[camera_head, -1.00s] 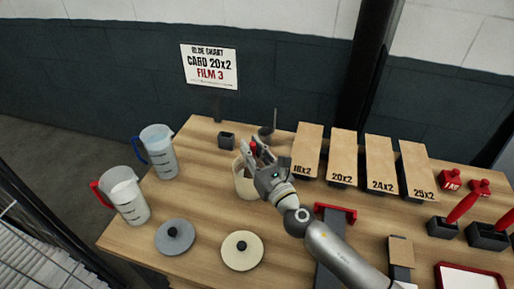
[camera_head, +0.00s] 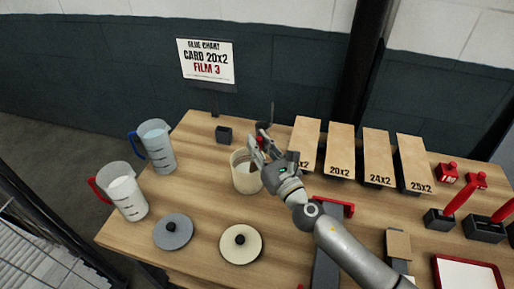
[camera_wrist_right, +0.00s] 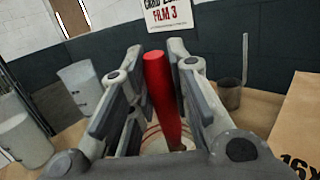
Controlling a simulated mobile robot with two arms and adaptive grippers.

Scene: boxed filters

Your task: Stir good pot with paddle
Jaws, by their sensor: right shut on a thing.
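My right gripper (camera_head: 259,143) is shut on a red paddle handle (camera_wrist_right: 162,95), which stands roughly upright between its fingers in the wrist view. The cream pot (camera_head: 246,180) stands open on the table, just left of and partly behind the gripper. Its rim shows around the lower end of the handle in the wrist view. The paddle's lower end is hidden, so I cannot tell how deep it sits in the pot. My left gripper is not in view.
A cream lid (camera_head: 240,246) and a grey lid (camera_head: 172,233) lie in front. Blue-handled (camera_head: 159,147) and red-handled (camera_head: 123,192) jugs stand left. A grey cup with a thin rod (camera_wrist_right: 230,95) is behind the pot. Labelled boxes (camera_head: 340,150) stand right.

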